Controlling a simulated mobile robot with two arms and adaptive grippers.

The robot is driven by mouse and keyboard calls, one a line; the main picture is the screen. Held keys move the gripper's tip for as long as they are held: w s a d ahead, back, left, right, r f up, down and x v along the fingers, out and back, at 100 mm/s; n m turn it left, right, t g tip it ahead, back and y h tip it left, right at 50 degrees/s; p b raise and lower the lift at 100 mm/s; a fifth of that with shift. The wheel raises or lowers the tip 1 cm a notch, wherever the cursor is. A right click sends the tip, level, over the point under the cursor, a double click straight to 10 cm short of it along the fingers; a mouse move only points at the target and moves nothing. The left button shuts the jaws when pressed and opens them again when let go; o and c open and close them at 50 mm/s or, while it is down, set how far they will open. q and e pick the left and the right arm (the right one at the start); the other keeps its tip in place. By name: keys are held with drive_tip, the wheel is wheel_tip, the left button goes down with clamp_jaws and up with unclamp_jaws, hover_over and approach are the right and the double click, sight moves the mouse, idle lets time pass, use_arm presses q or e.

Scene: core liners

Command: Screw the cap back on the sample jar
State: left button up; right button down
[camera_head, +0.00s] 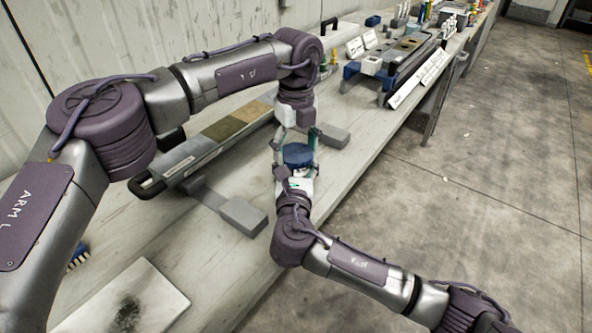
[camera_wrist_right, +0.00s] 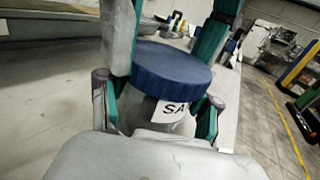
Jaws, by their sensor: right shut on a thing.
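The sample jar (camera_wrist_right: 142,108) stands upright with a white label reading "SA", and the blue cap (camera_wrist_right: 172,68) sits on its top; the cap also shows in the head view (camera_head: 298,154). I cannot tell how tightly the cap sits. My right gripper (camera_wrist_right: 158,112) is shut on the jar, with its fingers on both sides below the cap; it also shows in the head view (camera_head: 297,172). My left gripper (camera_head: 295,143) points down from above, with its fingers on both sides of the cap. Whether they press on it is unclear.
The long bench (camera_head: 350,165) carries a tray of coloured sections (camera_head: 205,147), grey blocks (camera_head: 243,216) and a stained pale plate (camera_head: 128,305). A rack with white labels (camera_head: 405,65) stands farther along. The floor (camera_head: 480,200) at right is clear.

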use_arm(q)
drive_tip(key=c, duration=0.6)
drive_tip(key=m, duration=0.3)
drive_tip(key=shift+m, duration=0.4)
drive_tip(key=shift+c, duration=0.3)
drive_tip(key=m, duration=0.4)
drive_tip(key=shift+m, duration=0.4)
drive_tip(key=m, duration=0.7)
drive_tip(key=shift+f+m, duration=0.1)
drive_tip(key=shift+m, duration=0.2)
drive_tip(key=m, duration=0.5)
drive_tip(key=o, duration=1.3)
wheel_tip(320, 180, up, 12)
drive_tip(key=shift+r, duration=0.1)
